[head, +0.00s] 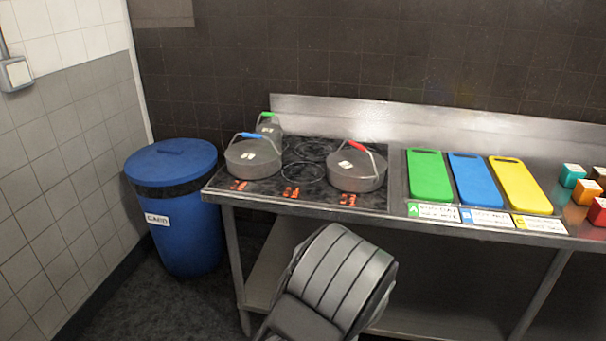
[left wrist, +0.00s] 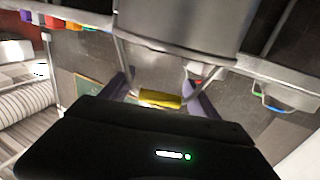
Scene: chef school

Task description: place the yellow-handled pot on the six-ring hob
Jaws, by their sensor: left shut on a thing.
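In the left wrist view my left gripper (left wrist: 162,92) is shut on the yellow handle grip (left wrist: 160,98) of a grey pot (left wrist: 185,20). The pot's wire bail runs from the grip to the pot's sides, and the pot's body is cut off by the top edge. The head view shows neither this pot nor my left gripper. The six-ring hob (head: 303,172) is at the left end of the steel counter. A blue-handled pot (head: 252,160), a green-handled pot (head: 270,130) and a red-handled pot (head: 357,172) stand on it. My right gripper is not in view.
Green (head: 429,178), blue (head: 475,182) and yellow (head: 520,187) boards lie right of the hob, with labels in front. Coloured cubes (head: 580,192) sit farther right. A blue bin (head: 180,210) stands left of the counter. Bare rings show between the pots. My ribbed grey arm link is before the counter.

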